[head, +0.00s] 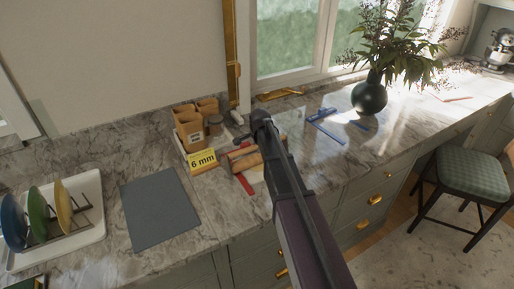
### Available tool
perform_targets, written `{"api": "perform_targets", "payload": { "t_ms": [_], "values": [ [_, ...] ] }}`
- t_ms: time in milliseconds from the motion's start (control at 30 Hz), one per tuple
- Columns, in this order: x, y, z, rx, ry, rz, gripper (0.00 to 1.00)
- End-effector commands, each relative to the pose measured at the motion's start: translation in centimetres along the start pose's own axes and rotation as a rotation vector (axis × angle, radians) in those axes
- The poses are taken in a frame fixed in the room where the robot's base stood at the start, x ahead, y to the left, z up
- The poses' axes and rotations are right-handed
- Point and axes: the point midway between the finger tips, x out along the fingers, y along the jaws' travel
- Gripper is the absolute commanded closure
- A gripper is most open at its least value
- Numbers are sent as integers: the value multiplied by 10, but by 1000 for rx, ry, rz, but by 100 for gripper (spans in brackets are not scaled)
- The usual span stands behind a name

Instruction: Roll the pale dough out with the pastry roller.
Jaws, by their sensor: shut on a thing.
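The pastry roller (246,161) is a short brown wooden cylinder on the counter in the middle of the head view. My arm reaches in from the lower right, and my gripper (247,142) is at the roller, shut on it; the arm hides much of the grip. A pale patch (257,177) shows just in front of the roller, partly behind my arm; I cannot tell how much of it is dough and how much is board. A red strip (244,182) lies by the roller's left end. A yellow card (202,162) reading "6 mm" stands left of it.
A tray with brown containers (188,130) stands behind the card. A grey mat (160,208) lies left, beside a white tray (92,232) with plates in a rack. Blue strips (327,127) lie right of my arm, before a dark vase (369,98).

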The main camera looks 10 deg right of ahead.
Motion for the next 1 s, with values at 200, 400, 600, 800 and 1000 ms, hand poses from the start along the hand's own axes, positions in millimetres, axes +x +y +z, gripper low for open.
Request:
{"api": "perform_targets", "payload": {
  "t_ms": [200, 400, 600, 800, 1000],
  "values": [
    [4, -10, 0, -1, 0, -1, 100],
    [9, -21, 1, 0, 0, -1, 100],
    [10, -24, 1, 0, 0, 0, 100],
    [10, -23, 1, 0, 0, 0, 100],
    [8, -20, 1, 0, 0, 0, 100]
  ]
}}
